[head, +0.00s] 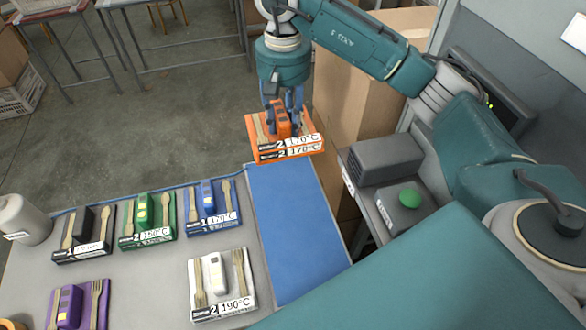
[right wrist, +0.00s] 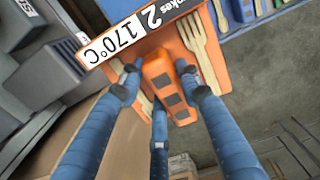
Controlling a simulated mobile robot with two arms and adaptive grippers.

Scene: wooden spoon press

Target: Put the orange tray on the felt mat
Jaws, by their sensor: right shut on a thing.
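The orange tray (head: 256,130) carries an orange block, wooden cutlery and a white "2 170°C" label. It is in the grasp of my right gripper (head: 285,112) at the far end of the blue felt mat (head: 295,230). In the right wrist view my blue fingers (right wrist: 160,95) close around the orange block (right wrist: 172,85) in the middle of the tray (right wrist: 208,60). In the head view the tray overlaps the far edge of the mat, and its height above the table cannot be judged. The rest of the mat is bare. My left gripper is not in view.
Left of the mat stand blue (head: 222,222), green (head: 128,222), black (head: 105,248), white (head: 232,302) and purple (head: 85,318) trays. A grey machine with a green button (head: 410,198) stands at the right, and cardboard boxes (head: 350,90) stand behind.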

